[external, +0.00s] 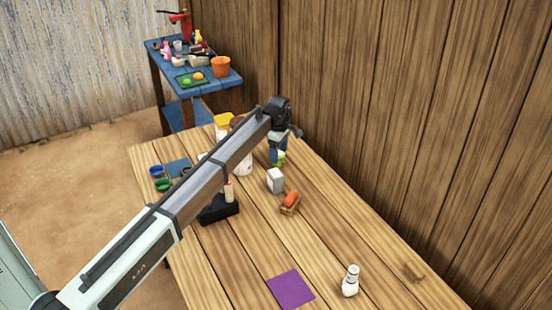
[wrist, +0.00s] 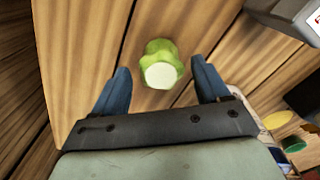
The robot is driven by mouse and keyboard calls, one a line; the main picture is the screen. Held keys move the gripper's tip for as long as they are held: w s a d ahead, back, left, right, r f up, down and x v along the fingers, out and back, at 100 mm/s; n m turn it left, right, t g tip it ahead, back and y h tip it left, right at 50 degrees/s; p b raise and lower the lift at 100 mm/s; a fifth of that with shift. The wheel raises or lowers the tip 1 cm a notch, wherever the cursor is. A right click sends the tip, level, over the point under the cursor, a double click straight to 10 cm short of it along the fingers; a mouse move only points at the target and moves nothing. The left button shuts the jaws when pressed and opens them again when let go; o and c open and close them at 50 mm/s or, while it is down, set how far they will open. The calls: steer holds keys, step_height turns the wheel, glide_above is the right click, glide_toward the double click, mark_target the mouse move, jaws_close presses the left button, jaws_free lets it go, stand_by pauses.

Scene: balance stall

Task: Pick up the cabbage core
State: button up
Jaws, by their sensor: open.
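The cabbage core (wrist: 160,65) is a green piece with a pale cut face, standing on the wooden table. In the wrist view it sits between and just beyond my two blue fingertips, with room on both sides. My gripper (wrist: 160,88) is open and empty. In the external view my gripper (external: 278,153) points down at the far right of the table, close above the cabbage core (external: 281,159), which shows as a small green patch partly hidden by the fingers. I cannot tell the exact height gap.
A white box (external: 275,180) stands near the core, and a small tray with an orange-red item (external: 290,201) lies in front of it. A white bottle (external: 350,281) and a purple square (external: 291,289) are at the near end. Blue and green bowls (external: 162,184) sit at left. The wooden wall borders the right.

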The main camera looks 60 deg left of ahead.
step_height(320, 180, down, 3)
steer(key=shift+f, duration=0.15)
steer(key=c, duration=1.1)
